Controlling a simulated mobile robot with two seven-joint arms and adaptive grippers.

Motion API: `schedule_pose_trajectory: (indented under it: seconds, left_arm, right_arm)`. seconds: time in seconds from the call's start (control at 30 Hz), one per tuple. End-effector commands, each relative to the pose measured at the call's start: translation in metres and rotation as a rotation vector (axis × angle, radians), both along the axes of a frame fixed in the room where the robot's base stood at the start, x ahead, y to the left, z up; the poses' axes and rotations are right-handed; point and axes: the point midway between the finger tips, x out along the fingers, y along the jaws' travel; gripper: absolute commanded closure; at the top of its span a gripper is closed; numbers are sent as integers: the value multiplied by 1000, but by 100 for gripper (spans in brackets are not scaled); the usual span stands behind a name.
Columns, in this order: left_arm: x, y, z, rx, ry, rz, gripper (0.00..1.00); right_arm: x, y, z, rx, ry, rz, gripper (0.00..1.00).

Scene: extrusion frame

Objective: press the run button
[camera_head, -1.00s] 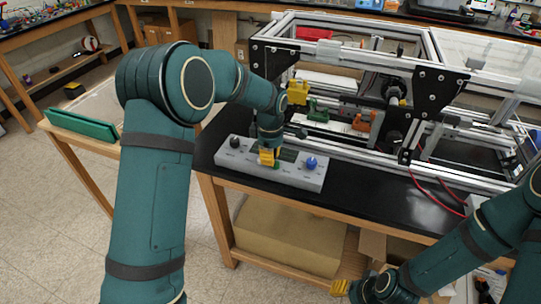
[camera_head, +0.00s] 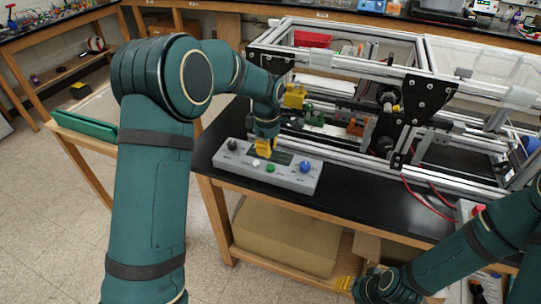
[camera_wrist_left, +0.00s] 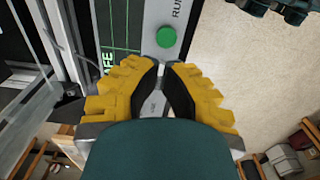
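The run button is a round green button marked RUN (camera_wrist_left: 166,37) in the left wrist view. It also shows on the front of the grey control panel (camera_head: 212,157) as a small green dot (camera_head: 270,168).
A white button (camera_head: 256,162), a black knob (camera_head: 233,145) and a blue knob (camera_head: 305,167) share the panel. An aluminium extrusion frame (camera_head: 360,60) stands behind it on the black bench top (camera_head: 352,196). Red cables lie at the right.

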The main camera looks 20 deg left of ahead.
Motion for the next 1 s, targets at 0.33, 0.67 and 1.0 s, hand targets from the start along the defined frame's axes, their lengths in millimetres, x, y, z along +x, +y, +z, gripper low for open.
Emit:
schedule_pose_trajectory:
  seconds: [0.33,0.67,1.0]
  left_arm:
    - [0,0,63,0,-1,3,100]
    - [0,1,75,0,1,3,100]
    - [0,1,75,0,1,3,100]
  right_arm:
    - [2,0,7,-1,-5,-3,53]
    - [3,0,8,-1,-7,-4,53]
    - [3,0,8,-1,-6,-3,53]
